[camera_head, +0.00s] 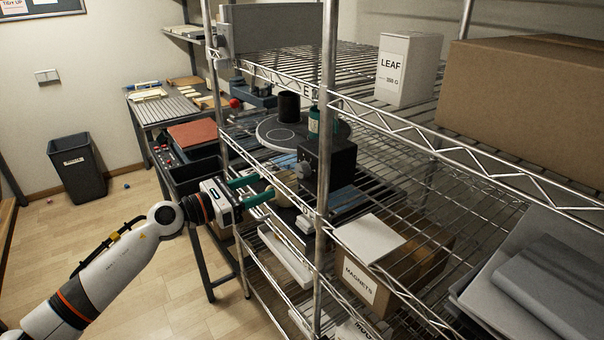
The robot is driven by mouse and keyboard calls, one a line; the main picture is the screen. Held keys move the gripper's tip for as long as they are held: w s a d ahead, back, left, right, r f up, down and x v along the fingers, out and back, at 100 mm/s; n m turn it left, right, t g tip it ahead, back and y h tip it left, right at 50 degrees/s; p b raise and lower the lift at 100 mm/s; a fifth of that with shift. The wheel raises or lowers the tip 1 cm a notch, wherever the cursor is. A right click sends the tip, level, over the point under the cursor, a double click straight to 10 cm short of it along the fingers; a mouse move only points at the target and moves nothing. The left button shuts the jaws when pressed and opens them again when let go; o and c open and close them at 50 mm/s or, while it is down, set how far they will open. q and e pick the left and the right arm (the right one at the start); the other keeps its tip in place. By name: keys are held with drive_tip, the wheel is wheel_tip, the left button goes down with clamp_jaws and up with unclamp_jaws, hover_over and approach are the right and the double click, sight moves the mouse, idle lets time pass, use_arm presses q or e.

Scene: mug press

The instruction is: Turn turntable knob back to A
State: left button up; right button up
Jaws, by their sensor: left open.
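The grey turntable (272,136) is on the wire rack's shelf, with printed circles on its top. A dark mug (289,106) and a green mug (314,121) stand on or over it; the rack post partly hides this area. A black box (338,164) sits at its front right. A small dark knob (304,169) seems to be on its left face; its pointer and any letter A are too small to read. My left gripper (265,186) is open, its green fingers apart at the rack's front edge, left of and a little below the black box. My right gripper is out of view.
The steel rack post (325,130) rises just right of the turntable. A cardboard box marked MAGNETS (362,280) is on the shelf at lower right. A LEAF box (408,70) and a large carton (525,90) are above. A bin (78,168) stands on open floor at left.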

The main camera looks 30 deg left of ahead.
sight(299, 172)
use_arm(q)
drive_tip(key=p+x, duration=0.2)
drive_tip(key=x, duration=0.6)
drive_tip(key=shift+w+r+p, duration=0.1)
drive_tip(key=shift+w+p, duration=0.25)
drive_tip(key=shift+w, duration=0.05)
drive_tip(key=shift+x, duration=0.75)
drive_tip(key=shift+s+d, duration=0.1)
drive_tip(key=c, duration=1)
